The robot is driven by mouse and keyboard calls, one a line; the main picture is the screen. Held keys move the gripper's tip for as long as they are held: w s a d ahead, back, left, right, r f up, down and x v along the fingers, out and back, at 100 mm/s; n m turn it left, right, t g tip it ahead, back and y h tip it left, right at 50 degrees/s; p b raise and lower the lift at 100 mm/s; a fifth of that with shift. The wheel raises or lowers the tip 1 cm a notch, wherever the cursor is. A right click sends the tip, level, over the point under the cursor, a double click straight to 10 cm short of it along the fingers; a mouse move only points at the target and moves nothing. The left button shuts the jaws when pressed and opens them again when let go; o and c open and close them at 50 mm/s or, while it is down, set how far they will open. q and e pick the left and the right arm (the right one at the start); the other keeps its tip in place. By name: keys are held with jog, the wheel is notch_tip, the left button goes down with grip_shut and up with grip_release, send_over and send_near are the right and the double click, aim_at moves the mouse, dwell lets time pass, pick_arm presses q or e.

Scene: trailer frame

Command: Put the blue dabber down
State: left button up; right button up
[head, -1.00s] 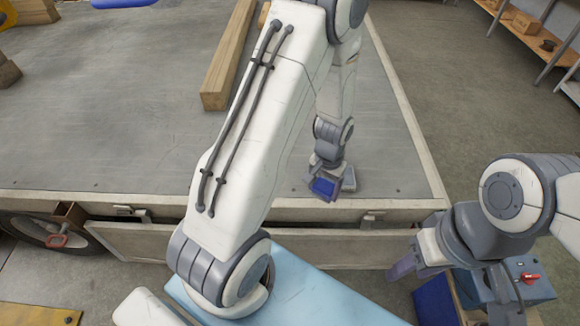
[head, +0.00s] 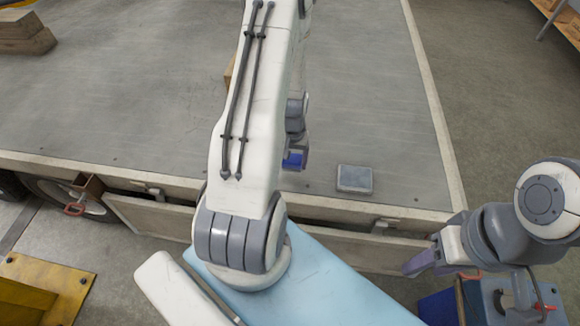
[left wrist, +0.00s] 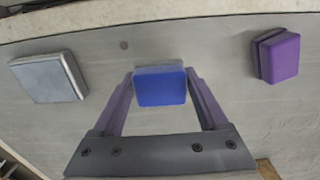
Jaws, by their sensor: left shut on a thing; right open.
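The blue dabber (head: 292,162) is held between the fingers of my left gripper (head: 296,152), over the trailer bed near its front edge. In the left wrist view the blue dabber (left wrist: 160,87) sits between both purple-grey fingertips, its blue face toward the camera. I cannot tell whether it touches the bed. My arm hides part of the gripper in the head view. My right gripper (head: 418,264) is open and empty at the right, in front of the trailer edge.
A grey flat block (head: 354,179) lies on the trailer bed (head: 390,110), right of the left gripper. A purple dabber (left wrist: 278,56) shows on the other side in the left wrist view. Timber (head: 24,34) lies far left. A blue bin (head: 438,308) stands below the right gripper.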

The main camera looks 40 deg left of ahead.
aim_at(291, 169)
pick_arm(q)
jog(key=shift+a+f, duration=0.2)
jog(key=shift+a, duration=0.05)
jog(key=shift+f, duration=1.95)
